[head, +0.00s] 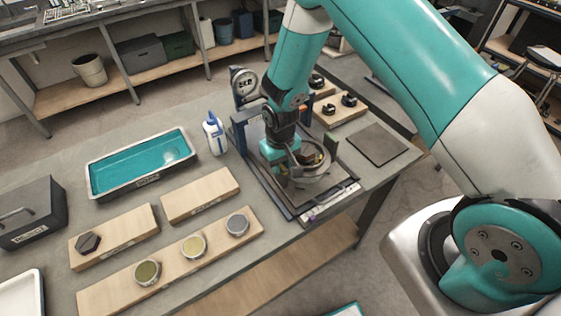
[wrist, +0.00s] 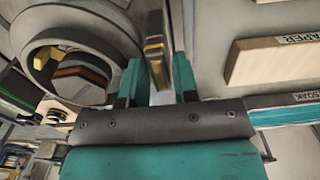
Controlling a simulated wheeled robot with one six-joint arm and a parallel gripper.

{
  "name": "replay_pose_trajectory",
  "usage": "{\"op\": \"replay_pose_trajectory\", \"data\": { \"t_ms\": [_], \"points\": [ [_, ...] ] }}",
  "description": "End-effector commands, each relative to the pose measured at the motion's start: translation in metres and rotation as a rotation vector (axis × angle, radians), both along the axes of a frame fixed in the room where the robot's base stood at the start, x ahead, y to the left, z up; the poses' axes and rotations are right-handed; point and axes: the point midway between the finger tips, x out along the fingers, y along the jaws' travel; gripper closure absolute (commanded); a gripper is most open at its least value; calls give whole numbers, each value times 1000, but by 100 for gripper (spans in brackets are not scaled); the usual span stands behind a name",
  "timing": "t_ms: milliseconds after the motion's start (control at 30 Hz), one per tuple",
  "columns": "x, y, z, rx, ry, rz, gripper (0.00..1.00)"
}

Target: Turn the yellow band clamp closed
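My gripper (wrist: 158,84) points down at the fixture, its two teal fingers apart. In the wrist view a yellow-edged metal bar (wrist: 156,50), seemingly part of the yellow band clamp, stands between the fingers. I see no clear contact with either finger. A round grey metal vessel (wrist: 42,48) with a dark and orange-brown piece inside lies to the left of the fingers. In the head view my gripper (head: 279,152) is at the left side of this vessel (head: 318,178), and hides part of it. The clamp's far parts are hidden.
The vessel sits in a dark-framed tray (head: 318,211) near the table's front edge. A dial gauge (head: 243,82) and a white bottle (head: 214,133) stand behind and left. A teal-filled basin (head: 92,181) and wooden boards (head: 200,194) lie left. A dark flat plate (head: 377,144) lies right.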

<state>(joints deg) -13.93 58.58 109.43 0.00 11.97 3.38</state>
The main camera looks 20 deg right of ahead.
Motion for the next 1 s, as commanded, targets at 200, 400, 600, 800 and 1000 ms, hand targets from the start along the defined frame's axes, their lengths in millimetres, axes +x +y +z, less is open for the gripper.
{"op": "replay_pose_trajectory", "data": {
  "t_ms": [200, 400, 600, 800, 1000],
  "points": [
    [0, 0, 0, 0, 0, 0, 91],
    [0, 0, 0, 0, 0, 1, 100],
    [0, 0, 0, 0, 0, 31, 100],
    [0, 0, -1, 0, 0, 131, 100],
    [0, -1, -2, -1, 0, 297, 100]
  ]
}}
